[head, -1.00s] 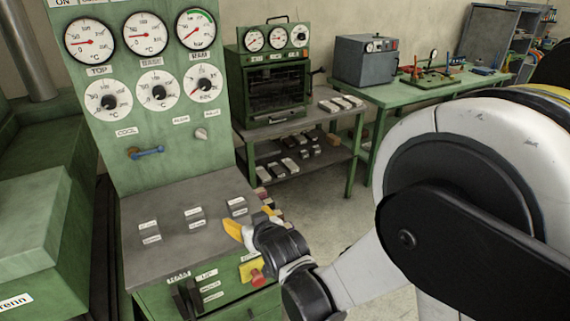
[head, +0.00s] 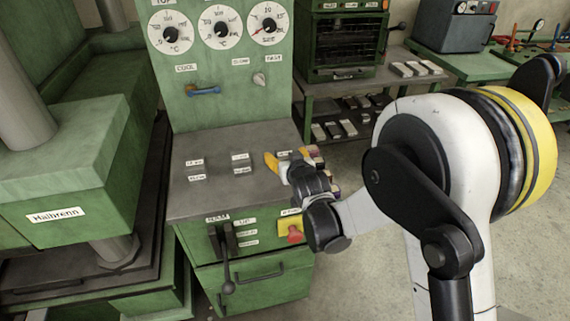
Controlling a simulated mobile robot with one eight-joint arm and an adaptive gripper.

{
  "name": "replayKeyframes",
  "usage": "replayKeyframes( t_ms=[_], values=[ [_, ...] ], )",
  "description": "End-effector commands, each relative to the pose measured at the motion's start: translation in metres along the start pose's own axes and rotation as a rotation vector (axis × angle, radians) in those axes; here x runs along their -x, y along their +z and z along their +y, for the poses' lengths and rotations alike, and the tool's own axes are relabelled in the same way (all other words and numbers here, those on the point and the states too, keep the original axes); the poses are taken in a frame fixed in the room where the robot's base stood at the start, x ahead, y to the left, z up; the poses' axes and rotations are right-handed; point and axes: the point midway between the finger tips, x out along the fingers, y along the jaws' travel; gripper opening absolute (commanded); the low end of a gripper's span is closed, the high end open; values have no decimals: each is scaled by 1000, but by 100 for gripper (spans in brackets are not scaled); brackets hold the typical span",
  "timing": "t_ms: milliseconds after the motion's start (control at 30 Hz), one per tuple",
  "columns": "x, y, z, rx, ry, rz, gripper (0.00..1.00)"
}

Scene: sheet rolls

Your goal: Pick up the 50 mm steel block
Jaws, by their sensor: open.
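Several small grey labelled pieces lie on the grey top of the green control desk (head: 215,205) in the head view: a left one (head: 196,169), a middle one (head: 241,163) and a right one (head: 284,154). Their labels are too small to read, so I cannot tell which, if any, is the 50 mm steel block. My gripper (head: 284,162) is open at the right edge of the desk top, by the right piece. One yellow fingertip shows clearly; the other is mostly hidden. The gripper partly covers the right piece, and contact cannot be told.
The upright dial panel (head: 220,85) stands behind the desk top. A red button on a yellow box (head: 292,234) and black levers (head: 224,240) are on the desk front. A shelf table (head: 400,82) with several metal bars stands behind, right. A green press (head: 60,150) stands left.

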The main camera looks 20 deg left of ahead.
Motion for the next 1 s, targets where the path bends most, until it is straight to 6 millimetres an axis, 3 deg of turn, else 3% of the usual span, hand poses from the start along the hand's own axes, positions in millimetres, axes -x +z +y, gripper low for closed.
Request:
replayKeyframes(
  t_ms=[300, 367, 533, 1000],
  values=[
    [-8, -1, 0, 0, 0, 0, 76],
    [-8, -1, 0, 0, 0, 0, 61],
    [-8, -1, 0, 0, 0, 0, 9],
    [-6, -6, 0, 0, 0, 2, 8]
  ],
)
